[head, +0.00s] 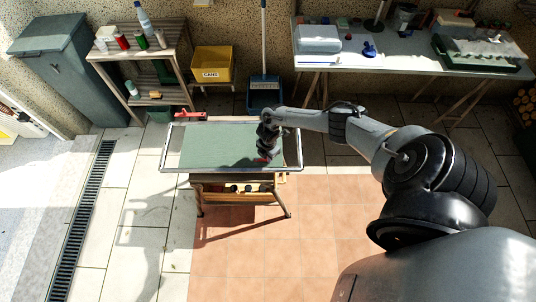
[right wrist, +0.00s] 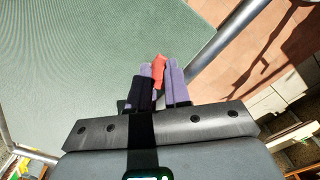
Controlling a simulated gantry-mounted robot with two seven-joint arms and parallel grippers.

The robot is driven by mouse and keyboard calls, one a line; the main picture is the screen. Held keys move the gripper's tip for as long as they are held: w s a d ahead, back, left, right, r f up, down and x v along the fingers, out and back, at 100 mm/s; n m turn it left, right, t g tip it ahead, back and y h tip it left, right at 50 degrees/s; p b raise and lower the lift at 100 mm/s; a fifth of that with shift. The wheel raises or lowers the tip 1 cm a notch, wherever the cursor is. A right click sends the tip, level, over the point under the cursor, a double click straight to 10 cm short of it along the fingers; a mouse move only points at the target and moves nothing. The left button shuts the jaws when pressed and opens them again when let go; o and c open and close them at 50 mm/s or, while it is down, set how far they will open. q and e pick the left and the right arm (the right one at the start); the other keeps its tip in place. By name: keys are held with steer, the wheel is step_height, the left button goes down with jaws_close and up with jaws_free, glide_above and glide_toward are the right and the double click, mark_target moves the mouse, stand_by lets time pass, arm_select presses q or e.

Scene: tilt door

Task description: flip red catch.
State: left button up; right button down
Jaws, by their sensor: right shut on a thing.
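The red catch (right wrist: 158,72) sits between the purple-padded fingers of my right gripper (right wrist: 164,84) in the right wrist view. A small bit of red (head: 265,158) shows under the gripper in the head view, mostly hidden by it. My right gripper (head: 266,150) is shut on the catch and reaches down over the right part of the door, a green panel (head: 215,145) in a metal frame (head: 172,170). The green panel (right wrist: 100,50) and a frame bar (right wrist: 222,42) also show in the right wrist view. My left gripper is not in view.
The door lies across a wooden stand (head: 230,180). Another red piece (head: 191,116) is at the frame's far left corner. Behind stand a shelf (head: 140,60), a yellow box (head: 212,66), a blue dustpan (head: 264,97) and a white table (head: 390,60). The front floor is clear.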

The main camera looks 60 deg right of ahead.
stand_by(0.3)
steer(key=c, duration=1.1)
jaws_free()
steer(key=shift+r, duration=0.55)
step_height(320, 180, up, 10)
steer(key=shift+f+p, duration=0.1)
steer(key=shift+p, duration=0.85)
